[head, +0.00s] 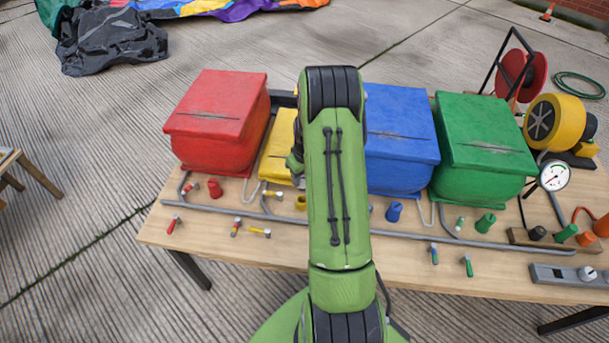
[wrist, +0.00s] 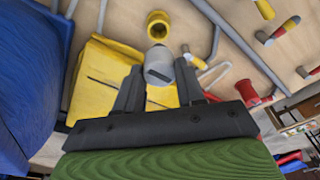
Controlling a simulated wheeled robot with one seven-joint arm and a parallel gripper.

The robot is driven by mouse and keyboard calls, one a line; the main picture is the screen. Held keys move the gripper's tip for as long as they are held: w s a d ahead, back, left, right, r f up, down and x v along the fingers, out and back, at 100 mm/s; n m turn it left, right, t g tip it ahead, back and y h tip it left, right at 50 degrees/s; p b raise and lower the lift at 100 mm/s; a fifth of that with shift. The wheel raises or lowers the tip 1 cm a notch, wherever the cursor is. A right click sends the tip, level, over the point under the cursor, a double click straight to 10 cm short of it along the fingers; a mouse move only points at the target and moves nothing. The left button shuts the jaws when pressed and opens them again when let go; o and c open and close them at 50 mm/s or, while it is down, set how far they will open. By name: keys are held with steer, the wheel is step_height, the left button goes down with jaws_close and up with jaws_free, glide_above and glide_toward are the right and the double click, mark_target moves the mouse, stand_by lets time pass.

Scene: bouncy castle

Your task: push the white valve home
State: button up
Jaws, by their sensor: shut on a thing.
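The white valve (wrist: 158,66) is a short pale grey-white piece with a dark slot-like mark, seen in the wrist view. My gripper (wrist: 160,78) is shut on it, one finger on each side. A yellow ring-shaped socket (wrist: 159,22) with an open round mouth lies just beyond the valve's tip. The valve appears apart from the socket, but the gap's depth is hard to judge. In the head view the yellow socket (head: 301,202) shows left of my arm. My arm hides the valve and most of my gripper there.
Red (head: 216,120), blue (head: 400,138) and green (head: 484,148) boxes stand on the wooden table, with a lower yellow box (head: 280,143) between. Grey pipe and several small coloured handles lie along the front. A grey block (head: 562,274) with a white knob is at right.

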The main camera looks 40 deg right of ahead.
mark_target(302, 189)
steer(key=shift+w, duration=0.15)
steer(key=shift+f+b, duration=0.55)
steer(key=shift+f, duration=0.2)
steer(key=shift+f+b, duration=1.15)
steer(key=shift+f, duration=0.65)
steer(key=shift+f+b, duration=0.1)
steer(key=shift+b, duration=0.25)
steer(key=shift+f+b, duration=0.35)
steer(key=shift+f, duration=0.05)
steer(key=shift+f, duration=0.1)
steer(key=shift+f+b, duration=0.4)
steer(key=shift+b, duration=0.15)
steer(key=shift+f, duration=0.1)
